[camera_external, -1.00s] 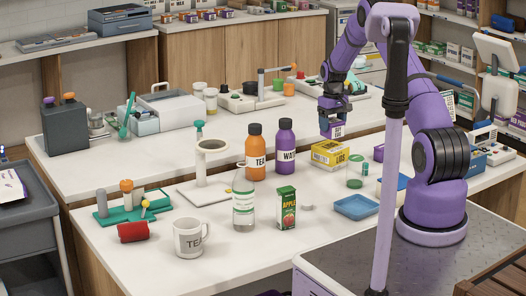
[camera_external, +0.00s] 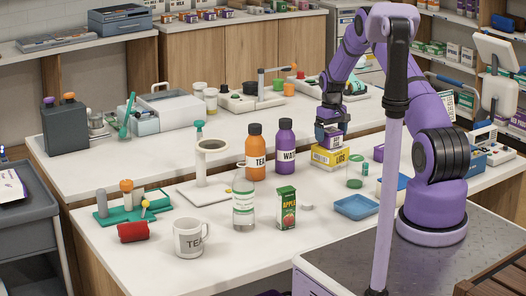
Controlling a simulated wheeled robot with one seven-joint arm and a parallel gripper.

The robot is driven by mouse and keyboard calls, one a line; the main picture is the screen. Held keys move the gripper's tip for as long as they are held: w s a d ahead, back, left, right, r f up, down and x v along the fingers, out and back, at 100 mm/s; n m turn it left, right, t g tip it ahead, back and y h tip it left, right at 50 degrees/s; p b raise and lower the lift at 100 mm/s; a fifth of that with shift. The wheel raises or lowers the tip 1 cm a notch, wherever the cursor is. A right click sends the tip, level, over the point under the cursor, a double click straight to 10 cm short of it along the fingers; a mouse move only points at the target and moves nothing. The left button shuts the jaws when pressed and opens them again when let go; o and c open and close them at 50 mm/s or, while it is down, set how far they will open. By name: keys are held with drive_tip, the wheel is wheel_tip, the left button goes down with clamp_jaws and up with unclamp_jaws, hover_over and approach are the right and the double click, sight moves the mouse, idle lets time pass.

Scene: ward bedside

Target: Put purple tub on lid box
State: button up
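The purple tub (camera_external: 331,141) has a white label and is between the fingers of my gripper (camera_external: 331,131). My gripper is shut on it from above. The lid box (camera_external: 329,160) is yellow with a white label marked "LIDS" and stands on the counter directly below the tub. The tub is upright over the box's top, at or very near it; I cannot tell whether they touch. The tub and fingers hide part of the box's top.
A purple bottle (camera_external: 286,147) and an orange bottle (camera_external: 255,152) stand left of the box. A blue tray (camera_external: 356,207), a juice carton (camera_external: 286,208) and a clear bottle (camera_external: 243,205) are nearer.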

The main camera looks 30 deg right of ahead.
wheel_tip(320, 180, up, 12)
wheel_tip(320, 180, up, 16)
drive_tip(key=t, duration=0.1)
hover_over(331, 130)
drive_tip(key=s+a, duration=0.8)
drive_tip(key=s+a+r+t, duration=0.1)
drive_tip(key=s+a+r, duration=0.5)
drive_tip(key=s+r, duration=0.4)
drive_tip(key=s+a+r+t, duration=0.1)
drive_tip(key=s+a+r, duration=0.15)
drive_tip(key=s, duration=0.55)
drive_tip(key=s+a+r+t, duration=0.1)
drive_tip(key=s+a, duration=0.2)
drive_tip(key=s, duration=0.4)
drive_tip(key=s+a+f, duration=0.1)
drive_tip(key=s+f, duration=0.1)
drive_tip(key=s, duration=0.6)
drive_tip(key=s+a+f+t, duration=0.1)
drive_tip(key=s+a, duration=0.1)
drive_tip(key=s, duration=0.7)
drive_tip(key=shift+a+f, duration=0.3)
drive_tip(key=shift+f, duration=0.1)
